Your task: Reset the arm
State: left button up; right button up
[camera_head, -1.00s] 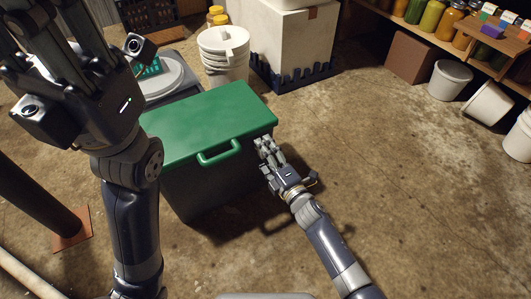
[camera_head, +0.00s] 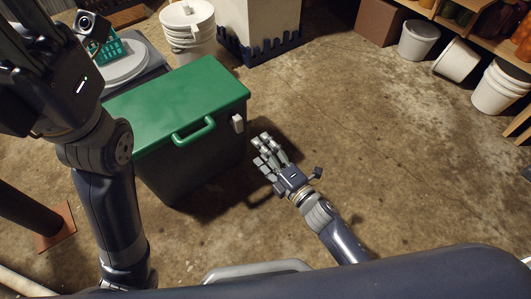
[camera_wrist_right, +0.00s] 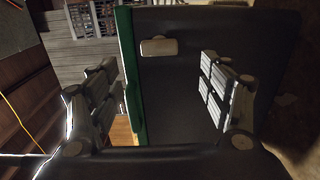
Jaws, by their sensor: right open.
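My right gripper (camera_head: 265,152) is open and empty, just right of the dark bin (camera_head: 205,155) with a green lid (camera_head: 175,100). In the right wrist view, the spread fingers of my right gripper (camera_wrist_right: 160,92) frame the bin's dark side (camera_wrist_right: 190,100), the green lid edge (camera_wrist_right: 128,75) and a pale latch (camera_wrist_right: 159,47). Nothing shows between the fingers. My left gripper (camera_head: 45,70) is raised at the upper left of the head view. Its fingers run out of the frame, so its opening is hidden.
White buckets (camera_head: 188,30) and a teal basket (camera_head: 108,45) stand behind the bin. A white box (camera_head: 258,18) stands at the back. More buckets (camera_head: 418,40) line the shelf at right. A dark post (camera_head: 28,205) is at left. The floor (camera_head: 380,140) at right is clear.

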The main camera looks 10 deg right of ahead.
jog(key=shift+s+d, duration=0.25)
jog(key=shift+s, duration=0.2)
